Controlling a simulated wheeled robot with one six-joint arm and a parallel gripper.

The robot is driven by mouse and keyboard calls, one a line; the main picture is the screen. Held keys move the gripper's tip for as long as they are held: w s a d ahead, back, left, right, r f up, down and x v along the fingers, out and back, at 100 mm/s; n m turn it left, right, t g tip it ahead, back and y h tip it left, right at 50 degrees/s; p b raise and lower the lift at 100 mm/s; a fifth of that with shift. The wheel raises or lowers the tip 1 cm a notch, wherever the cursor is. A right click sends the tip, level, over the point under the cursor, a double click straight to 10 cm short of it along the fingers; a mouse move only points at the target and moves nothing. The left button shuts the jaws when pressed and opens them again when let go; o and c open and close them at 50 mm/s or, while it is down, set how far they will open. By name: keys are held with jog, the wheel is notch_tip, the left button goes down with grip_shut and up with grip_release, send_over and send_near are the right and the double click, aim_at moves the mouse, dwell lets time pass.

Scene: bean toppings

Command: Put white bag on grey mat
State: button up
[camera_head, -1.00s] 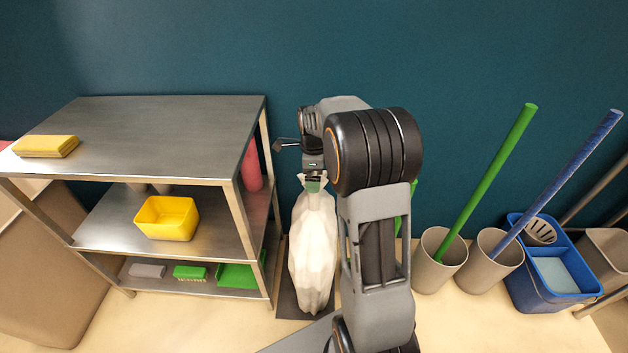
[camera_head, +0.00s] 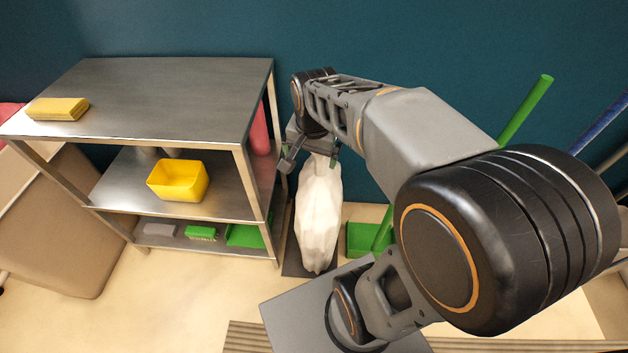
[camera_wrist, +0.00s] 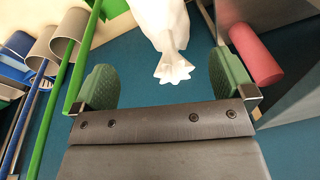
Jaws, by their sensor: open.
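The white bag (camera_head: 319,215) stands upright, its base on the dark grey mat (camera_head: 292,266) by the wall in the head view. The bag hides much of the mat. My gripper (camera_head: 311,158) is open just above the bag's gathered top. In the wrist view my gripper's green finger pads (camera_wrist: 166,80) are wide apart. The bag's knotted end (camera_wrist: 172,68) shows between them there, clear of both pads. Nothing is held.
A metal shelf (camera_head: 170,95) stands close left of the bag, with a yellow tub (camera_head: 178,181) and a red cylinder (camera_head: 260,135). A green dustpan (camera_head: 362,240) is right of the bag. Broom handles rise further right; in the wrist view grey bins (camera_wrist: 70,32) show.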

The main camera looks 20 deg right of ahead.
jog(key=s+a+f+n+t, duration=0.1)
jog(key=s+a+f+n, duration=0.1)
jog(key=s+n, duration=0.5)
jog(key=shift+a+f+n, duration=0.15)
jog(key=shift+a+n, duration=0.2)
jog(key=shift+n, duration=0.35)
